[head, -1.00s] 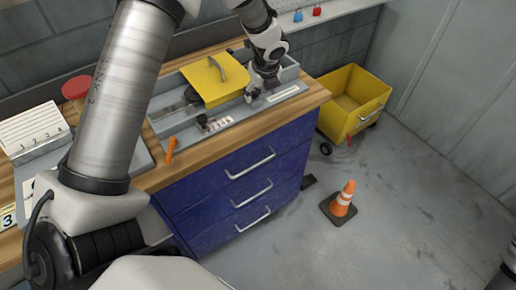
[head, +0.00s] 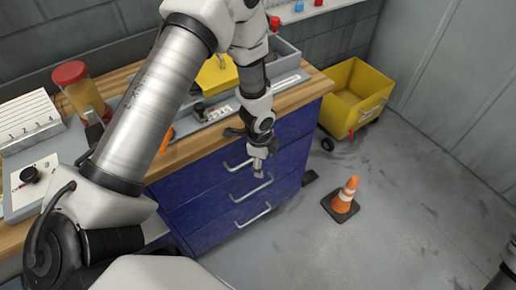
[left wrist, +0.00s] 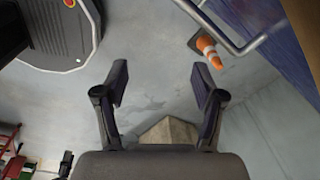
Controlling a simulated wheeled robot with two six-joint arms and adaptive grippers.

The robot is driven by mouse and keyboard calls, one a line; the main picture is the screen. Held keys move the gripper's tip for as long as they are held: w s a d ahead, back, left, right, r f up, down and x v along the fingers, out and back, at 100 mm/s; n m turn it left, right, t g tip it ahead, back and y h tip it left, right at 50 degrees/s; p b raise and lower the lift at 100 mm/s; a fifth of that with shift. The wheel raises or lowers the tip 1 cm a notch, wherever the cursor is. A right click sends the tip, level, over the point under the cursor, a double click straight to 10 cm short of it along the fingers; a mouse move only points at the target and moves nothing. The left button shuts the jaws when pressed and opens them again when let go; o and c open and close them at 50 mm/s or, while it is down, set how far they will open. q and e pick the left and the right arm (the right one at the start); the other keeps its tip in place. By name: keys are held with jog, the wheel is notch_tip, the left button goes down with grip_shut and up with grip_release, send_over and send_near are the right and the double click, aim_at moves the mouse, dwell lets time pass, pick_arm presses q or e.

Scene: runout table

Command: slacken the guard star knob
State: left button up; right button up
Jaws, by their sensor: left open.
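The yellow guard (head: 215,77) with its handle is on the grey bench unit in the head view, partly hidden behind my left arm. A small dark knob (head: 199,108) stands at the unit's front, beside my arm; I cannot make out a star shape. A black knob (head: 29,174) sits on a panel at the left. My left gripper (head: 258,170) points down in front of the blue drawers, off the bench edge and apart from both knobs.
The blue drawer cabinet (head: 228,198) has protruding handles. A yellow cart (head: 346,116) and an orange cone (head: 345,195) stand on the floor at right. A red-lidded jar (head: 82,88) is on the bench at left. Floor in front is mostly clear.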

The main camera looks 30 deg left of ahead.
pick_arm(q)
jog(key=s+d+f+n+b, duration=0.1)
jog(key=s+d+f+n, duration=0.1)
jog(key=s+f+n, duration=0.2)
jog(key=shift+s+f+h+b, duration=0.3)
jog(key=shift+s+f, duration=0.6)
jog(key=shift+f, duration=0.05)
